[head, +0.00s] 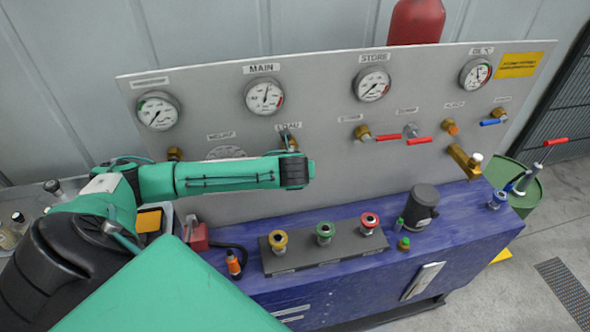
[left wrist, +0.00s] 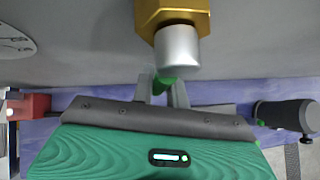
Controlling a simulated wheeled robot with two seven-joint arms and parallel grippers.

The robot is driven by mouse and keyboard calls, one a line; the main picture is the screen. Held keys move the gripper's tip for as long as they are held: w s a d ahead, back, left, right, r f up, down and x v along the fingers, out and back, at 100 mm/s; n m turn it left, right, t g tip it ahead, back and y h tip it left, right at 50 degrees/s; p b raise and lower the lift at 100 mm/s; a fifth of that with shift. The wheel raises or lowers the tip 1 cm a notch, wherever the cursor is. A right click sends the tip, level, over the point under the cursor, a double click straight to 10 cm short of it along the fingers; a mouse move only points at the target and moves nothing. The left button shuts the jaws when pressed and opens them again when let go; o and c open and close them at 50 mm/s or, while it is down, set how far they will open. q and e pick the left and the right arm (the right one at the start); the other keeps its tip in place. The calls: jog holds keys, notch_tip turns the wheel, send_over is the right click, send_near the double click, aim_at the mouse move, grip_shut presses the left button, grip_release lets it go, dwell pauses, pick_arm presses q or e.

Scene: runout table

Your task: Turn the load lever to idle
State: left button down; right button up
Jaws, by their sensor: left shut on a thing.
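The load lever's brass fitting (head: 285,134) is on the grey panel under the LOAD label, mostly hidden behind my left arm's end in the head view. The left wrist view shows the brass body with a silver stem, and the green lever (left wrist: 164,84) below it. My left gripper (left wrist: 164,92) is shut on the green lever, one finger on each side. Most of the lever is hidden by the fingers and gripper body. The lever's exact angle and any idle mark cannot be made out. My right gripper is not in view.
The panel (head: 330,110) carries several gauges and, to the right, red-handled valves (head: 388,138). Below, a blue bench (head: 340,270) holds a block (head: 325,250) with three coloured knobs and a dark canister (head: 423,203). A red vise-like object (head: 196,237) stands on the left.

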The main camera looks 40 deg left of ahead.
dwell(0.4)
pick_arm(q)
jog(key=c, duration=1.4)
grip_release()
jog(key=shift+s+d+r+b, duration=0.25)
jog(key=shift+s+r+b, duration=0.1)
jog(key=shift+r, duration=0.05)
jog(key=b+v, duration=0.3)
jog(key=v, duration=0.9)
jog(key=shift+s+d+r+b, duration=0.1)
jog(key=shift+s+r+b, duration=0.1)
jog(key=shift+b, duration=0.2)
